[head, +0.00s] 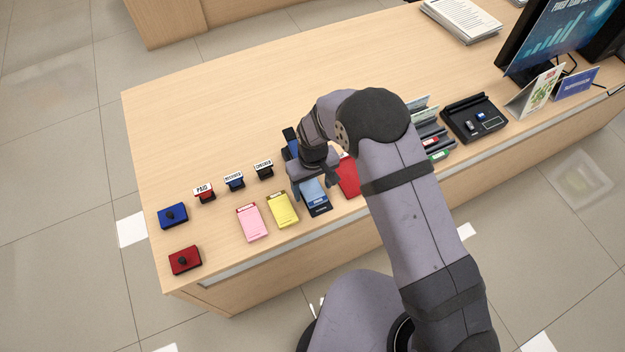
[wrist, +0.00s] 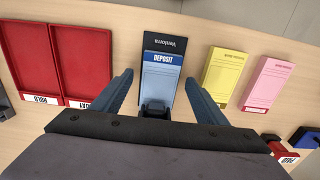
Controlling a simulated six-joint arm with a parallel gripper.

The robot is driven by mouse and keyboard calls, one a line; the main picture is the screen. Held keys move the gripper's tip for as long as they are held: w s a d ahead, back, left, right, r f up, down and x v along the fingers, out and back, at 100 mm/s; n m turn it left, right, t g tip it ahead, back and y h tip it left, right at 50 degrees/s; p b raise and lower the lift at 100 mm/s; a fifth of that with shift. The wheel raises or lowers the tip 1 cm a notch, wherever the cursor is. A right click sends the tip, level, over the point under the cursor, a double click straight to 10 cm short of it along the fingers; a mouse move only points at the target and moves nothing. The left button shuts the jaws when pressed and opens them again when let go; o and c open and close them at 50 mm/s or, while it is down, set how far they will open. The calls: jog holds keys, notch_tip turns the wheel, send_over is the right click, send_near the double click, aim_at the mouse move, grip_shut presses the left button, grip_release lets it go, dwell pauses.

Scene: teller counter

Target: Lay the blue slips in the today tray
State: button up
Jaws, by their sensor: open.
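The blue slips (head: 314,192) lie as a pad marked DEPOSIT on a dark holder near the counter's front edge, and they also show in the wrist view (wrist: 159,82). My gripper (head: 315,186) is open above them. In the wrist view its two fingers (wrist: 159,79) stand on either side of the pad, with nothing held. Two red trays lie to the left in the wrist view: one labelled HOLD (wrist: 27,55), and the nearer one (wrist: 78,55) with a label partly hidden by my finger, ending in DAY. Both look empty. In the head view my arm hides most of them.
A yellow pad (head: 282,210) and a pink pad (head: 251,222) lie left of the blue slips. Several stamps, including PAID (head: 204,192), and blue (head: 173,215) and red (head: 185,260) boxes are farther left. The back left counter is clear.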

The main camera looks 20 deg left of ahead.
aim_at(318, 201)
jog(key=shift+f, duration=0.15)
jog(key=c, duration=1.2)
jog(key=shift+o, duration=0.2)
jog(key=shift+s+d, duration=0.1)
jog(key=shift+s+d+p, duration=0.75)
jog(key=shift+s+d, duration=0.35)
jog(key=shift+d, duration=0.05)
jog(key=o, duration=1.2)
jog(key=shift+c, duration=0.2)
